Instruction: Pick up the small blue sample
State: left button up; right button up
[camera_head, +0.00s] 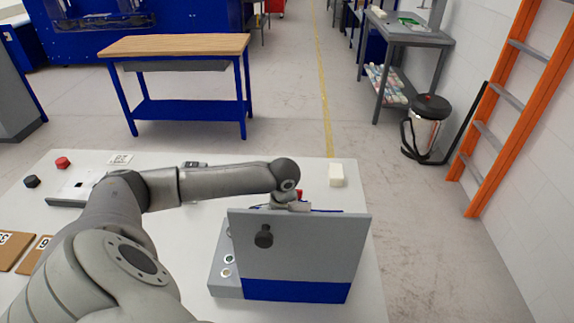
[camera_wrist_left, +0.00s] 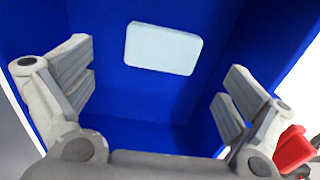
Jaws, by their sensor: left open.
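In the left wrist view my left gripper (camera_wrist_left: 157,88) is open, its two fingers spread apart with nothing between them. It faces into a blue-walled box interior (camera_wrist_left: 145,105). A pale blue rounded rectangle (camera_wrist_left: 163,48) lies ahead, beyond the fingertips and between them in the picture. I cannot tell whether it is the small blue sample or part of the box. In the head view my left arm reaches behind the upright grey and blue panel of the machine (camera_head: 305,245), which hides the gripper's fingers. My right gripper is not in view.
The machine stands on a white table (camera_head: 150,295). A white block (camera_head: 336,175) sits near the table's far right edge. A red part (camera_wrist_left: 292,148) is beside the right finger in the wrist view. Brown numbered plates (camera_head: 14,250) lie at the left. A wooden-topped workbench (camera_head: 175,45) stands beyond.

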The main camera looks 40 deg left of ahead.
pick_arm(q)
jog(key=shift+a+f, duration=0.1)
jog(key=shift+f, duration=0.2)
jog(key=f, duration=0.1)
jog(key=f+p, duration=0.1)
jog(key=f, duration=0.2)
jog(key=shift+w+d+f, duration=0.2)
jog(key=shift+w+f, duration=0.05)
jog(key=shift+w, duration=0.05)
jog(key=shift+f, duration=0.3)
jog(key=shift+a, duration=0.1)
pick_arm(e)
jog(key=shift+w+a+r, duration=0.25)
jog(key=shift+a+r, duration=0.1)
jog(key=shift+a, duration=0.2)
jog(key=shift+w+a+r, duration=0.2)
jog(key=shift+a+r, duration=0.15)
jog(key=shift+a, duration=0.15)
pick_arm(q)
jog(key=c, duration=0.7)
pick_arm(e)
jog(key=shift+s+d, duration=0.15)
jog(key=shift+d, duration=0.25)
